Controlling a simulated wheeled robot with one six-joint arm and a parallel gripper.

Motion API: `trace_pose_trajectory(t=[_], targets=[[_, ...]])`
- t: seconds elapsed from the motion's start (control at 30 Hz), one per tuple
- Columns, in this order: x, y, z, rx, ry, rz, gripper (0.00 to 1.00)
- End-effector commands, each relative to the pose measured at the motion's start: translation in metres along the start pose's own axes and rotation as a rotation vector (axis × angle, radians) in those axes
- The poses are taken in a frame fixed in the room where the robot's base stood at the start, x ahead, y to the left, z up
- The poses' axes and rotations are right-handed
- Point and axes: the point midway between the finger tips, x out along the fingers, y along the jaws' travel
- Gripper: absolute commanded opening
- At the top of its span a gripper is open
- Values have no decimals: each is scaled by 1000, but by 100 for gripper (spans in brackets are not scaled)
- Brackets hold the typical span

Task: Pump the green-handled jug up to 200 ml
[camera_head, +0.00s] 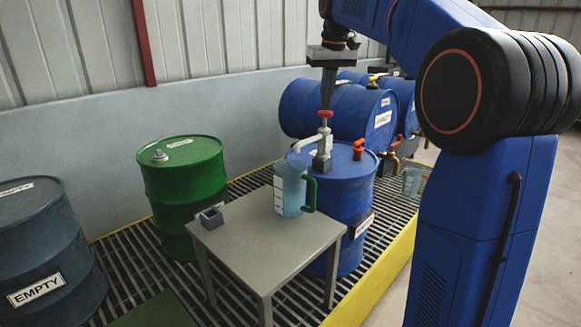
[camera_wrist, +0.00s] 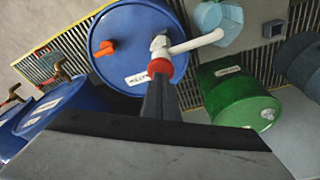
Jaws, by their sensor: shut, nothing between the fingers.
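The green-handled jug (camera_head: 289,193) is clear, pale blue and upright on a small grey table (camera_head: 262,245). It also shows at the top of the wrist view (camera_wrist: 218,17). Its fill level is too small to read. A hand pump with a white spout (camera_head: 306,143) and red top knob (camera_head: 325,114) stands on an upright blue drum (camera_head: 343,195). The spout reaches over the jug. My gripper (camera_head: 326,106) points down, shut and empty, with its fingertips right at the red knob. I cannot tell whether they touch it. The knob is partly visible in the wrist view (camera_wrist: 160,67).
An orange-red fitting (camera_head: 358,148) stands on the same drum. A green drum (camera_head: 182,190) and a dark EMPTY drum (camera_head: 45,250) stand left. Blue drums (camera_head: 335,108) lie behind. Another jug (camera_head: 411,181) stands at right.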

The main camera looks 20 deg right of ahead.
Motion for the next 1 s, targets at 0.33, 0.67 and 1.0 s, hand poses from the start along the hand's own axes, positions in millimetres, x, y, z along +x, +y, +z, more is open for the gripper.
trace_pose_trajectory(t=[0.33,0.67,1.0], targets=[[11,0,3,0,-1,0,0],[22,0,5,0,-2,0,0],[33,0,7,0,-2,0,0]])
